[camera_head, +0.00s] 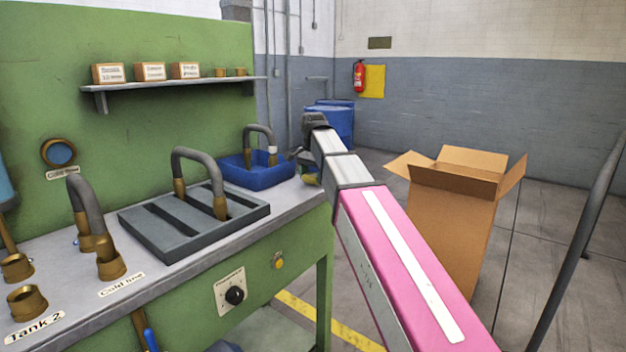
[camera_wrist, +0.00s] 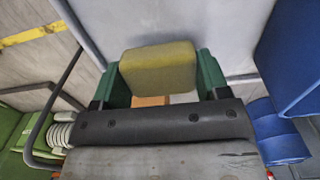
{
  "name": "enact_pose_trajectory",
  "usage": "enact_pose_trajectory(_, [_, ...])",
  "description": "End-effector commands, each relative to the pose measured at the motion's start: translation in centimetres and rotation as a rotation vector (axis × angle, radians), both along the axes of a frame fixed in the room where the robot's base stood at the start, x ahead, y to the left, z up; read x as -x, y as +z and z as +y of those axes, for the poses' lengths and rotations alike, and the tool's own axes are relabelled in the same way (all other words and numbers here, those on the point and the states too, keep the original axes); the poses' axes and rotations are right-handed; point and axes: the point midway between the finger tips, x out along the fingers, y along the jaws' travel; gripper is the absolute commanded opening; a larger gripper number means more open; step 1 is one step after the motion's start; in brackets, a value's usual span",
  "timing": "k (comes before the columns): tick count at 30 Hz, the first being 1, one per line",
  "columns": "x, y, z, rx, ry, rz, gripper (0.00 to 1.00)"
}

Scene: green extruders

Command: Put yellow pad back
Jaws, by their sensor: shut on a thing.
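My gripper (camera_wrist: 160,78) is shut on the yellow pad (camera_wrist: 158,66), a worn block held between its two green fingers in the wrist view. The rest of the pad is hidden by my arm. The pad appears held in the air, but its exact height cannot be told.
The bench (camera_head: 190,270) carries a dark grey tray (camera_head: 160,238) and a blue bin (camera_head: 262,174) with bent hoses. An open cardboard box (camera_head: 450,230) stands on the floor right of my arm. Blue barrels (camera_head: 338,122) and a fire extinguisher (camera_head: 359,75) are behind.

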Motion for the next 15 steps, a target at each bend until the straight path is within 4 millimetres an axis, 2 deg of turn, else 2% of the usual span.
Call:
enact_pose_trajectory(3, [0.05, -1.05, 0.00, 0.000, 0.000, 0.001, 0.46])
enact_pose_trajectory(13, [0.02, -1.24, 0.02, 0.000, 0.000, 0.000, 0.46])
enact_pose_trajectory(14, [0.02, -1.26, 0.02, 0.000, 0.000, 0.000, 0.72])
enact_pose_trajectory(15, [0.01, -1.23, 0.02, 0.000, 0.000, 0.000, 0.85])
